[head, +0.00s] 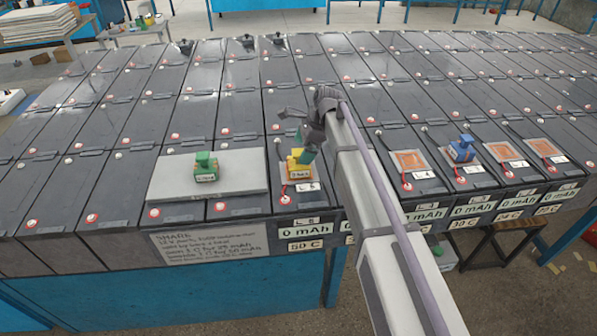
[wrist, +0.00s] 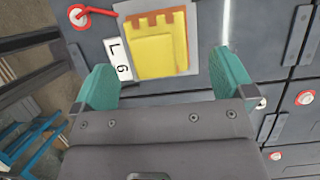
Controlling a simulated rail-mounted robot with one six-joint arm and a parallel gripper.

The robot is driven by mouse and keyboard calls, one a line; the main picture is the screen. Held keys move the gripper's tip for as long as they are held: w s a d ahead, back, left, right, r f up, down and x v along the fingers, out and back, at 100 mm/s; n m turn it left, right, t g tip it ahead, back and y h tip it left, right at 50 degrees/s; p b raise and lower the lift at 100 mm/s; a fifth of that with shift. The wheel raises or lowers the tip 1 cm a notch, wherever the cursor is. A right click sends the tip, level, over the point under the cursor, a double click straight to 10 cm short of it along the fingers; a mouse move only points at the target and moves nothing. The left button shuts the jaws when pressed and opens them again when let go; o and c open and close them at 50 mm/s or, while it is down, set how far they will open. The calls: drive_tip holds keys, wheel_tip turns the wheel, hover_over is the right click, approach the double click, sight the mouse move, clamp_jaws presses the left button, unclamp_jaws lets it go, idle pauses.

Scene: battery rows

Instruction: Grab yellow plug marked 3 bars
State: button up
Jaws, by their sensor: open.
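A yellow plug (head: 299,165) sits on a light pad on a front-row battery, by a tag reading L 6. It also shows from above in the wrist view (wrist: 158,55), with an orange-brown notched edge on its far side; I cannot make out any bar marking. My gripper (head: 304,145) is over the plug, partly covering it in the head view. In the wrist view its green fingers (wrist: 164,68) are open and empty, one to each side, with the plug ahead of the gap between them. I cannot tell the exact height above it.
A green plug (head: 205,170) stands on a grey board (head: 250,180) to the left. A blue plug (head: 462,150) stands to the right. An orange pad (head: 409,160) is bare between it and my arm. A red-ended cable (wrist: 92,12) lies beside the yellow plug.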

drive_tip(key=b+x, duration=0.4)
drive_tip(key=shift+s+d+f, duration=0.2)
drive_tip(key=shift+s+f, duration=0.05)
drive_tip(key=shift+f, duration=0.15)
drive_tip(key=shift+a+f+b, duration=0.25)
drive_tip(key=shift+f+b, duration=0.05)
drive_tip(key=shift+b, duration=0.25)
drive_tip(key=shift+r, duration=0.3)
drive_tip(key=shift+c, duration=1.1)
drive_tip(key=c, duration=0.8)
drive_tip(key=shift+p, duration=0.3)
drive_tip(key=shift+c, duration=0.2)
